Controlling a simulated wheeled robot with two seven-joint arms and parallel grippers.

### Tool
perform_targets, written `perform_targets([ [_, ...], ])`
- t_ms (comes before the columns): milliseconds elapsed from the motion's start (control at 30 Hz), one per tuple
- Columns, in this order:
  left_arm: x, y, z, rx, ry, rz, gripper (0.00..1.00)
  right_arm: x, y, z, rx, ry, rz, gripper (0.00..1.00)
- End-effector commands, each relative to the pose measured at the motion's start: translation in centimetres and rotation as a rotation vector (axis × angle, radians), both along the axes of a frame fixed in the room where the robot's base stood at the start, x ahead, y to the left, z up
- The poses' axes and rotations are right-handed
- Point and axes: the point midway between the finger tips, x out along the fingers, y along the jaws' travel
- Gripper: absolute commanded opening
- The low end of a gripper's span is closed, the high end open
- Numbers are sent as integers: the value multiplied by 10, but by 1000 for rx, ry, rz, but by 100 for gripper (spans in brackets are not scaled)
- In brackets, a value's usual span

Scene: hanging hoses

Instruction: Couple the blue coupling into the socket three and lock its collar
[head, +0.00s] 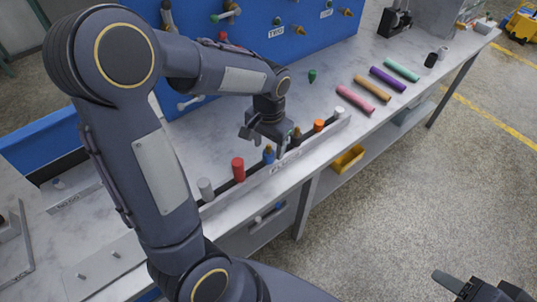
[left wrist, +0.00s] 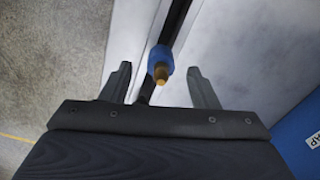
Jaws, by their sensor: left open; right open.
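The blue coupling (head: 269,155), with a brass tip, stands upright in the rack along the bench's front edge. In the left wrist view the blue coupling (left wrist: 161,58) shows between my open fingers, near their tips, touching neither. My left gripper (head: 263,142) is open and empty, just above and behind the coupling in the head view; the same gripper (left wrist: 161,78) fills the lower wrist view. My right gripper (head: 485,287) is open and empty over the floor at bottom right. I cannot make out socket three on the blue panel (head: 300,55); my left arm covers part of it.
The rack also holds a grey cylinder (head: 206,189), a red one (head: 238,169), an orange one (head: 319,125) and a white one (head: 339,113). Pink (head: 355,99), tan and purple rolls lie farther right.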

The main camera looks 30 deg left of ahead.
Motion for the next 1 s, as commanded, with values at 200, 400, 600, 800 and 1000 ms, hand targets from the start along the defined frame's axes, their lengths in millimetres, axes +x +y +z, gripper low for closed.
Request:
perform_targets([
  [200,-1,1,-30,0,5,0,55,0,0,2,0,0,0,53],
  [400,0,1,-35,-1,1,0,55,0,0,2,0,0,0,53],
  [600,0,1,-35,-1,1,0,42,0,0,2,0,0,0,53],
  [800,0,1,-34,-1,1,0,16,0,0,2,0,0,0,53],
  [1000,0,1,-34,-1,0,0,5,0,0,2,0,0,0,53],
])
